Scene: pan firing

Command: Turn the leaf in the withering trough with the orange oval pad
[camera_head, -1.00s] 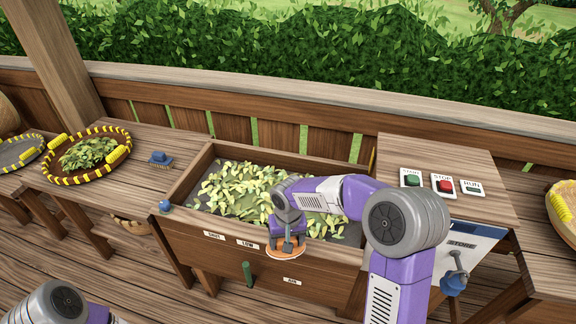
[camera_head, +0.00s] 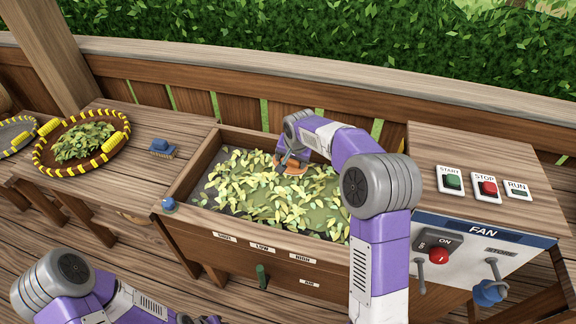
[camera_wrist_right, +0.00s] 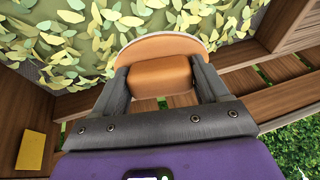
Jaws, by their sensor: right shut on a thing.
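The withering trough (camera_head: 190,222) is a wooden box in the middle of the head view, with yellow-green leaf (camera_head: 262,200) strewn over its dark bed. My right gripper (camera_head: 291,160) is over the far part of the trough, shut on the orange oval pad (camera_head: 294,170). In the right wrist view, the pad's orange block handle (camera_wrist_right: 161,78) sits between the two fingers, and its rounded plate (camera_wrist_right: 155,45) is against or just over the leaf; contact is unclear. My left arm comes in at the bottom left; its gripper (camera_head: 200,320) is mostly cut off by the frame edge.
The fan panel (camera_head: 478,232) with a red knob and levers stands at the right, below START, STOP and RUN controls. A wooden railing runs behind.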

